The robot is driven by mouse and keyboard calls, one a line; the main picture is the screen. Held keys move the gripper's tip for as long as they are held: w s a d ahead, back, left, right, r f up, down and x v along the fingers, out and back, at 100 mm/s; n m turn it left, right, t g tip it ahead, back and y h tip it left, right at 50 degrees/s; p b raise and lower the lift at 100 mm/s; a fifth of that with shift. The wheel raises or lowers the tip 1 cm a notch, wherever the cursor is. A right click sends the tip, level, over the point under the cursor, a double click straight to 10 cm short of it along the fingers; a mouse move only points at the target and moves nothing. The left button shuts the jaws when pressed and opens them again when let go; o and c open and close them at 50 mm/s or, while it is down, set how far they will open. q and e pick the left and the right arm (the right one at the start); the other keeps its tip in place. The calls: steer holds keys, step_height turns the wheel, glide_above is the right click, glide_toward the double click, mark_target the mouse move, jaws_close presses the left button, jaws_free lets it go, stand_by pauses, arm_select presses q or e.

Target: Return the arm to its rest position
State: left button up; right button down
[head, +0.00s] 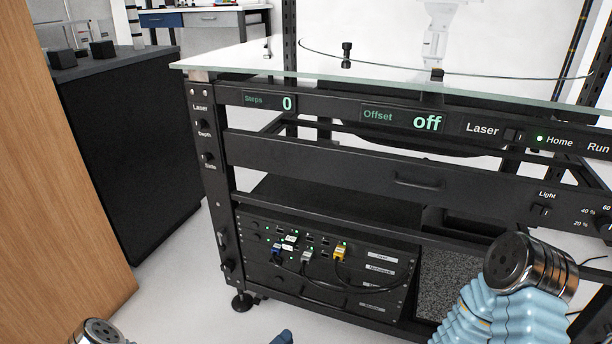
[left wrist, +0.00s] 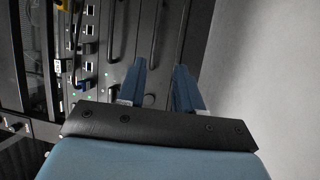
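My left gripper (left wrist: 160,80) shows in the left wrist view with its two blue fingers apart and nothing between them. It points toward the lower panel of the turntable cart, with the panel's ports and cables to its left. I cannot tell the exact distance to the panel. In the head view only a small blue tip of it (head: 283,337) shows at the bottom edge. A round joint of my left arm shows at the bottom left. My right arm, with light-blue sleeve and metal joint, rises at the lower right; its gripper is out of view.
The black turntable cart (head: 330,160) has a glass top (head: 260,58), a display reading 0 and an offset display reading off. Its lower panel (head: 375,275) has plugged cables. A wooden panel (head: 60,180) and a dark cabinet (head: 140,150) stand left. Floor between is clear.

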arm_select(q)
steer(key=s+f+m+g+y, duration=0.5)
steer(key=s+f+g, duration=0.1)
steer(key=g, duration=0.3)
steer(key=s+a+r+m+g+y, duration=0.15)
steer(key=s+a+g+y, duration=0.3)
steer(key=s, duration=0.45)
step_height(320, 180, up, 14)
steer(key=s+d+p, duration=0.1)
steer(key=p, duration=1.3)
steer(key=shift+s+h+p, duration=0.15)
steer(key=shift+h+p, duration=0.15)
steer(key=shift+h, duration=0.15)
steer(key=shift+f+m+g, duration=0.1)
steer(key=shift+m+g, duration=0.15)
steer(key=shift+c, duration=0.2)
